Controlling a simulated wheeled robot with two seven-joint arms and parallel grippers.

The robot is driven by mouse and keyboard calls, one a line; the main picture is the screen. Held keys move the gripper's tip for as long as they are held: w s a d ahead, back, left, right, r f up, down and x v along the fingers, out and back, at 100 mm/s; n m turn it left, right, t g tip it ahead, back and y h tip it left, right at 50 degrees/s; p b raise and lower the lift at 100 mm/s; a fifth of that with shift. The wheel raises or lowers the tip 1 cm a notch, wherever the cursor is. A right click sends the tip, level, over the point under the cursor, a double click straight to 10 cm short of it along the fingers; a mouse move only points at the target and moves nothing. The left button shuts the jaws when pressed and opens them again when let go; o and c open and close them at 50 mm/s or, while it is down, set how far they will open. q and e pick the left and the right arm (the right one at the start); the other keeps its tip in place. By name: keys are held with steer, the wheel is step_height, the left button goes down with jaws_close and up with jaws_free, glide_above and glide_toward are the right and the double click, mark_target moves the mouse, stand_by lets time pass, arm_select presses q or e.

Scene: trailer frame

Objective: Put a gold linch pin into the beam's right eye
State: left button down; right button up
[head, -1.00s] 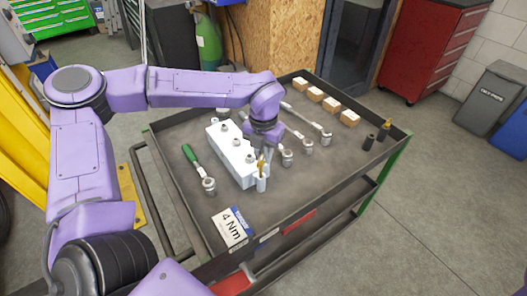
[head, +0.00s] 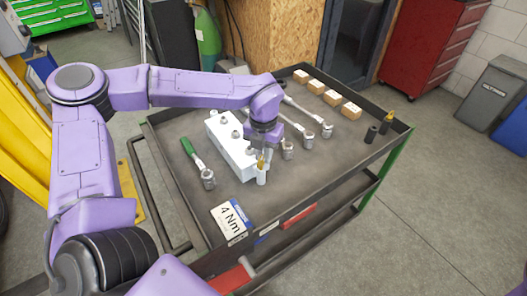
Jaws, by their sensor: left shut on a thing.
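The white beam (head: 226,141) lies on the cart's tray with bolt heads along its top. A pale upright cylinder (head: 262,178) stands at its near right end, apparently the right eye; its opening is hard to make out. My left gripper (head: 262,153) is over that end, shut on a gold linch pin (head: 261,163). The pin points down at the cylinder's top; I cannot tell whether its tip is inside. The fingers partly hide the beam's near end. A second gold pin (head: 388,117) stands in a dark holder at the tray's right corner. My right gripper is not in view.
A green-handled tool (head: 189,148) lies left of the beam, and several wrenches (head: 297,107) lie behind it. Wooden blocks (head: 325,96) line the back rim. A "4 Nm" card (head: 231,219) lies at the front. The tray's right front is clear.

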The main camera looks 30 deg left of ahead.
arm_select(q)
steer(key=shift+f, duration=0.45)
steer(key=c, duration=1)
jaws_free()
steer(key=shift+r, duration=0.15)
step_height(320, 180, up, 10)
steer(key=shift+r+b, duration=0.2)
steer(key=shift+b, duration=0.15)
